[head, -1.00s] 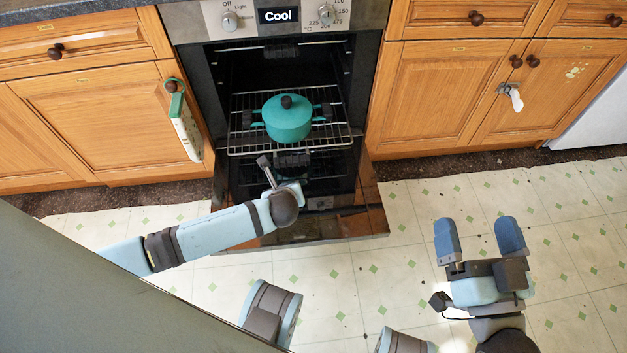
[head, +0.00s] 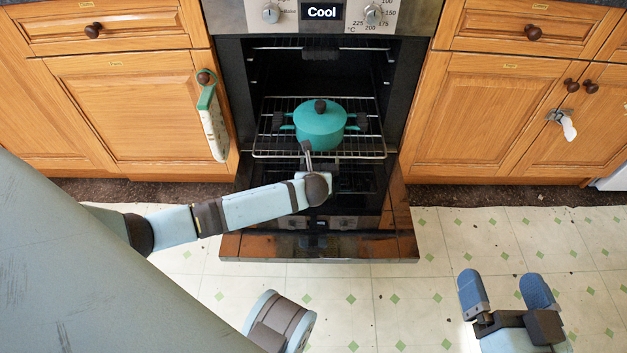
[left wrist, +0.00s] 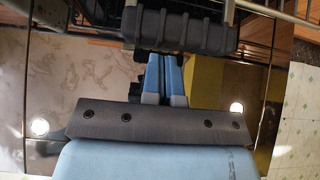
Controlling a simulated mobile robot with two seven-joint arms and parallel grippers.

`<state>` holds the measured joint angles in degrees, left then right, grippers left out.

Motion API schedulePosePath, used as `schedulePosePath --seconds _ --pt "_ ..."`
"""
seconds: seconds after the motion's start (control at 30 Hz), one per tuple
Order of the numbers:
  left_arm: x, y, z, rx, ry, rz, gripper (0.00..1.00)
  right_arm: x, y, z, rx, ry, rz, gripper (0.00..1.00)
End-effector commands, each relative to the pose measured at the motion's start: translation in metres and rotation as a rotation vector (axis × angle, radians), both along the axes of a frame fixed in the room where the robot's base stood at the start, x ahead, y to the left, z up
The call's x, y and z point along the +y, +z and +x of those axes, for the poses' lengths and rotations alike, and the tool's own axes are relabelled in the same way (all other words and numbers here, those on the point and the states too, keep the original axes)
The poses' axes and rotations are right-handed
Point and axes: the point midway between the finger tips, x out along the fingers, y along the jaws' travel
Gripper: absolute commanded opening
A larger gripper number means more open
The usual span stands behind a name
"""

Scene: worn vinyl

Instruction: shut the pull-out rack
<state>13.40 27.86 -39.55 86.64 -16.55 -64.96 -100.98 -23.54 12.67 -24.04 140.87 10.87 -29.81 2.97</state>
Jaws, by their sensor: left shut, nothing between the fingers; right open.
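The pull-out rack (head: 368,147) is a wire shelf extending forward from the open oven. A lidded teal pot (head: 320,126) stands upright on it. My left arm reaches to the rack's front, and its wrist hides part of the front edge in the head view. In the left wrist view my left gripper (left wrist: 162,76) is shut and empty, its blue fingers pointing at a dark grey block (left wrist: 180,28) by the rack's wires. I cannot tell whether they touch it. My right gripper (head: 507,296) is open and empty above the floor at the lower right.
The oven door (head: 400,240) is folded down below the rack, under my left arm. Wooden cupboards (head: 490,115) stand on both sides. A green-handled object (head: 211,120) hangs from a left cupboard knob. The tiled floor (head: 460,235) at right is clear.

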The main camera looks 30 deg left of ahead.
Motion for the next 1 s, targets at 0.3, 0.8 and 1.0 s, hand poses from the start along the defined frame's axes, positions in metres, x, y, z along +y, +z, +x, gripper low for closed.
schedulePosePath --seconds 0.3,0.8,1.0 --pt "0.006 0.0 0.01 0.001 -0.001 0.0 0.0 0.0 -0.007 0.0 0.012 0.009 -0.016 1.0" --pt "0.018 0.003 0.028 0.0 0.001 0.002 0.0 0.0 0.0 0.0 0.014 0.007 -0.007 1.0" --pt "0.04 0.005 0.064 -0.001 0.002 0.003 0.0 -0.001 0.013 0.0 -0.022 -0.011 0.015 1.0"
